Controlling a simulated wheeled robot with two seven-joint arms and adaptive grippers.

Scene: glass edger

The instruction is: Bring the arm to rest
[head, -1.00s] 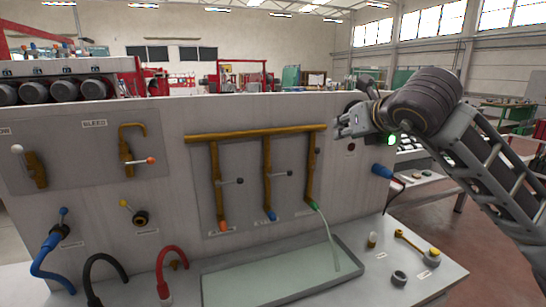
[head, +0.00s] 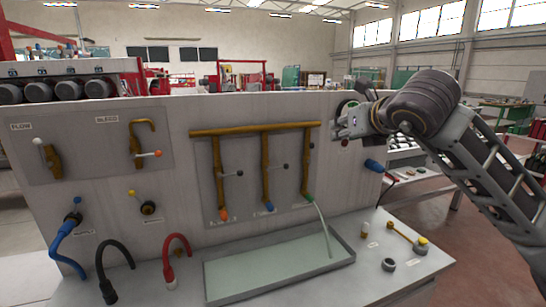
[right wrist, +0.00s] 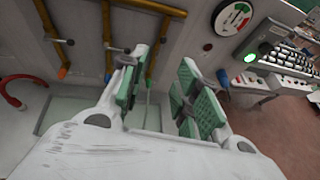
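My right arm comes in from the right in the head view, with its right gripper (head: 345,124) in front of the upper right part of the grey panel (head: 90,217). In the right wrist view the right gripper (right wrist: 160,88) has its green-padded fingers spread apart with nothing between them. Behind the fingers are the brass pipes (right wrist: 150,45) and the panel. My left gripper does not show in either view.
Brass pipes with small valve levers (head: 265,165) are on the panel. A shallow tray (head: 230,296) lies below, with a pale hose (head: 322,228) hanging into it. Blue (head: 58,240), black (head: 105,262) and red (head: 170,252) hoses stand at left. A gauge (right wrist: 232,18) is beside the gripper.

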